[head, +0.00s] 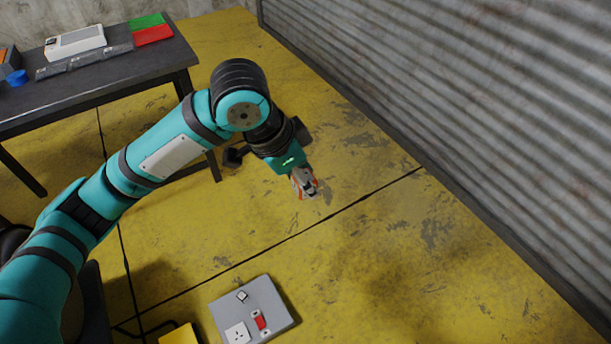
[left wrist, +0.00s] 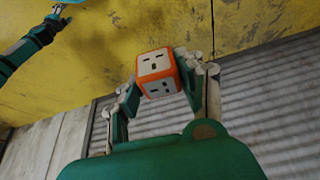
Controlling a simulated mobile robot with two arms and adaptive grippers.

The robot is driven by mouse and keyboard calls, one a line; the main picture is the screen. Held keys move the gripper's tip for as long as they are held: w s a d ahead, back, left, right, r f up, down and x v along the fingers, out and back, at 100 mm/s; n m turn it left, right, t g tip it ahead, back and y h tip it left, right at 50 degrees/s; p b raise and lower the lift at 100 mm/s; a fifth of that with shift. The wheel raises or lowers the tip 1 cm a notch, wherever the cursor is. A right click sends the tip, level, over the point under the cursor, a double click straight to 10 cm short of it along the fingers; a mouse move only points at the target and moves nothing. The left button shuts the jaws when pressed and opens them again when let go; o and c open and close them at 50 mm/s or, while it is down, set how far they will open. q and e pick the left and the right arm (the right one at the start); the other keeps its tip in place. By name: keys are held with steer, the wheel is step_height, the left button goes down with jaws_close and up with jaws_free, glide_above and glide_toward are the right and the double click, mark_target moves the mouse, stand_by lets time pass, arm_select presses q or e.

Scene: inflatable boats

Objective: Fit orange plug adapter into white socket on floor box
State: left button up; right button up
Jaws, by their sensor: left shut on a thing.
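My left gripper (head: 306,187) is shut on the orange plug adapter (left wrist: 157,72), above the yellow floor. The adapter is a cube with orange edges and white faces with dark slots, gripped between the two fingers in the left wrist view. In the head view the gripper hides most of it. The grey floor box (head: 272,291) lies on the floor at the lower middle of the head view, apart from and below the gripper in the picture. The white socket (head: 237,333) is on its near left corner.
The box also carries a red switch (head: 260,321) and a small square fitting (head: 242,296). A yellow object (head: 178,335) is beside it, cut off by the frame. A dark table (head: 100,84) stands at upper left. A corrugated wall (head: 480,110) bounds the right. Floor between is clear.

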arm_select(q)
steer(key=s+a+r+n+t+y, duration=0.1)
steer(key=s+a+r+n+y, duration=0.1)
steer(key=s+a+r+n, duration=0.3)
step_height(320, 180, up, 4)
steer(key=a+n, duration=0.2)
steer(key=shift+s+a+r+n+t, duration=0.25)
steer(key=shift+s+a+n+t, duration=0.05)
steer(key=shift+s+t, duration=0.1)
steer(key=shift+w, duration=0.1)
steer(key=w+d+n+y, duration=0.1)
steer(key=w+d+n, duration=0.3)
steer(key=w+d, duration=0.4)
steer(key=shift+d+n+y, duration=0.3)
steer(key=shift+d+y, duration=0.1)
steer(key=shift+d, duration=0.6)
